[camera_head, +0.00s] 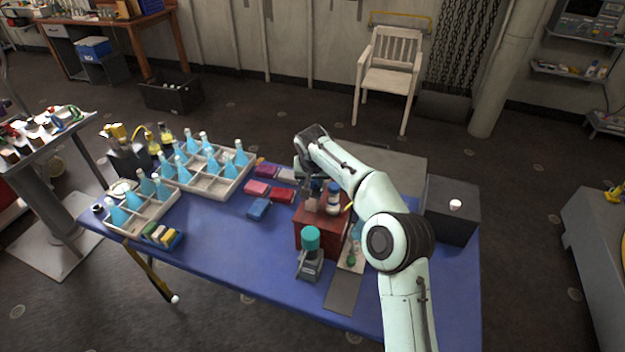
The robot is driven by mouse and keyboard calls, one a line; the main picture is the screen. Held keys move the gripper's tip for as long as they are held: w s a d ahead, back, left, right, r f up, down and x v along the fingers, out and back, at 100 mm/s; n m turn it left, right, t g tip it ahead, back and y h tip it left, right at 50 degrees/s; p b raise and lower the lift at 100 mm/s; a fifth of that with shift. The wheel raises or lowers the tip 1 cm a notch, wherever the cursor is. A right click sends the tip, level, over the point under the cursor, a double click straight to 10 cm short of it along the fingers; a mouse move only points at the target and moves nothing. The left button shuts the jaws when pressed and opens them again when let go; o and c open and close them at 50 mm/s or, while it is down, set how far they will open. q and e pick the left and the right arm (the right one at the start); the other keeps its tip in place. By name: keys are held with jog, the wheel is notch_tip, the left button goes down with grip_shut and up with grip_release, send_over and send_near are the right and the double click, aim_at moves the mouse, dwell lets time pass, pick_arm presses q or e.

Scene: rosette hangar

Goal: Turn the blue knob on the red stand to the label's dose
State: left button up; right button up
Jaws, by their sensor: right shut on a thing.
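The red stand (312,238) is a box on the blue table, right of the middle. My right arm reaches over it from the lower right, wrist bent down. My right gripper (314,205) is at the top of the stand, shut on what appears to be the blue knob, mostly hidden by the fingers. A small white bottle with a blue cap (333,198) is just right of the fingers. The knob's angle, its scale and the label's dose cannot be read from here. My left gripper is out of view.
A grey device with a teal top (310,242) stands close in front of the stand. White crates of blue bottles (205,182) fill the left.

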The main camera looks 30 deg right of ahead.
jog(key=n, duration=0.1)
jog(key=n+y+p, duration=0.1)
jog(key=n, duration=0.1)
jog(key=shift+d+r+n+t, duration=0.15)
jog(key=shift+d+n+t, duration=0.05)
jog(key=shift+n+t, duration=0.1)
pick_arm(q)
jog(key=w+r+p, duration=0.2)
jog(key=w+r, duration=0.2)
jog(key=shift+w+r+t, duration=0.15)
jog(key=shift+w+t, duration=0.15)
pick_arm(e)
jog(key=shift+n+y, duration=0.8)
jog(key=shift+n, duration=0.9)
jog(key=o, duration=1)
jog(key=shift+o, duration=0.2)
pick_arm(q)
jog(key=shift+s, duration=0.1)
pick_arm(e)
jog(key=v, duration=1.3)
jog(key=shift+s, duration=0.15)
jog(key=shift+d, duration=0.1)
